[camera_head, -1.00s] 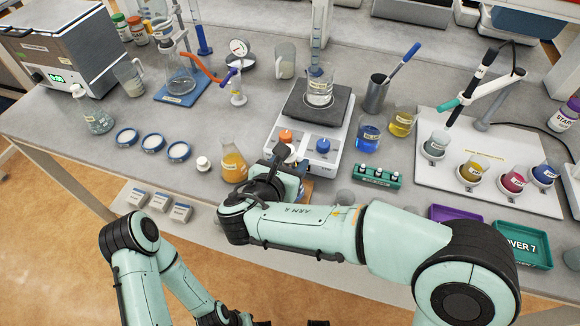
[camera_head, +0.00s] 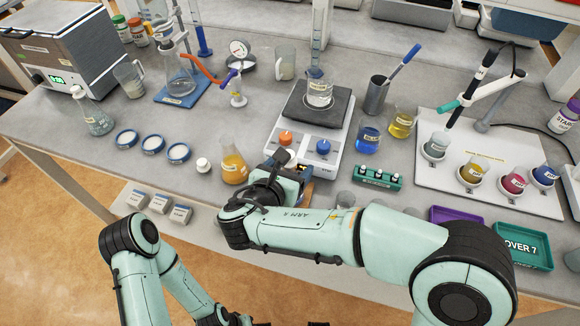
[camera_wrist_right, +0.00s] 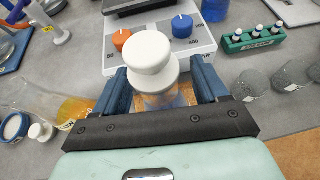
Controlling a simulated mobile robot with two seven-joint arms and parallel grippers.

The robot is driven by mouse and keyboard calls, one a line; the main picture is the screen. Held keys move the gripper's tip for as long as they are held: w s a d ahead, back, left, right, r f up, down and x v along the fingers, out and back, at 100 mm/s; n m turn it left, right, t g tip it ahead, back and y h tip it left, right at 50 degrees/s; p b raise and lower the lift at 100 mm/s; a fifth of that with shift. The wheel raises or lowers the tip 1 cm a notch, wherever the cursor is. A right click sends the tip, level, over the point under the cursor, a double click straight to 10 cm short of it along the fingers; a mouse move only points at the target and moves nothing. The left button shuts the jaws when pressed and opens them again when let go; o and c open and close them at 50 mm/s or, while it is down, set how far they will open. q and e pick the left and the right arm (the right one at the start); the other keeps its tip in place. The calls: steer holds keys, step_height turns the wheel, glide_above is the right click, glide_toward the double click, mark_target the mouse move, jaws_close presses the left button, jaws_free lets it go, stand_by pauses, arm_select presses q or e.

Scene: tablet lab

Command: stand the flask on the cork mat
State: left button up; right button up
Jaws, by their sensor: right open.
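A glass flask with a round white stopper (camera_wrist_right: 150,55) stands between the fingers of my right gripper (camera_wrist_right: 150,90) in the right wrist view. The gripper is open, with one blue finger on each side of it. Tan, cork-coloured surface shows low around the flask, consistent with the cork mat (camera_wrist_right: 186,92); the fingers hide most of it, so I cannot tell the full contact. In the head view my right gripper (camera_head: 290,172) hides most of the flask and mat at the table's front edge.
A flask of orange liquid (camera_head: 233,166) stands just left of the right gripper. The hotplate with two knobs (camera_head: 310,132) is right behind it. A green vial rack (camera_head: 377,178) lies to the right.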

steer(key=v, duration=1.1)
steer(key=shift+s, duration=0.4)
steer(key=shift+a, duration=0.15)
